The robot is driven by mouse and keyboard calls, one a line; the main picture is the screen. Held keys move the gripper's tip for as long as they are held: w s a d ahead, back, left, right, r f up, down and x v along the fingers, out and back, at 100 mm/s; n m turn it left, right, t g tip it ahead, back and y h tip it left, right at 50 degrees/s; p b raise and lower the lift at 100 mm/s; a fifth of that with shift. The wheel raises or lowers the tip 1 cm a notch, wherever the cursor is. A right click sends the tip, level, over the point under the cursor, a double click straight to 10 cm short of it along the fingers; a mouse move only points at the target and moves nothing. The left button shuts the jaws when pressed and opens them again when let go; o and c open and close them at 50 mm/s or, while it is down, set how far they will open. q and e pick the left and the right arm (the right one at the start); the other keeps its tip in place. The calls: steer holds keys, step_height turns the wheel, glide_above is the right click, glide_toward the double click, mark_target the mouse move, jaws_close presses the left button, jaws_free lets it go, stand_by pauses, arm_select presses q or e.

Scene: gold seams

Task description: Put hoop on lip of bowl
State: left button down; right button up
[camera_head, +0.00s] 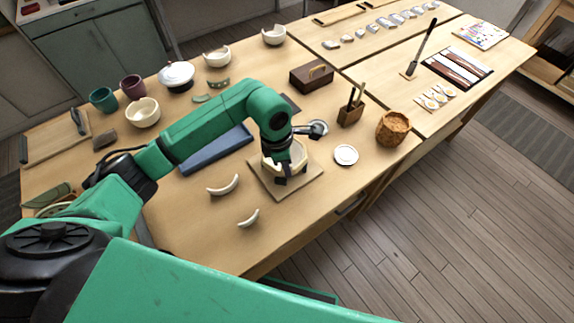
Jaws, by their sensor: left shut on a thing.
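A cream bowl (272,163) sits on a square wooden board (312,187) near the front of the table. My left gripper (281,179) is right at the bowl, pointing down, with its dark fingers over the bowl's near side. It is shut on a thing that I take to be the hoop. The hoop is too small and too covered by the gripper to make out apart from the bowl's rim, so I cannot tell whether it touches the lip. My right gripper is not in view.
Two cream curved shards (223,186) (249,218) lie left of the board. A white dish (346,155), a brush holder (350,115) and a wicker basket (392,129) stand to the right. The front table edge is near.

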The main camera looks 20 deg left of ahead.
arm_select(q)
steer(key=shift+c, duration=1.8)
jaws_free()
steer(key=shift+r, duration=0.1)
steer(key=shift+r+p, duration=1.6)
steer(key=shift+r, duration=1.3)
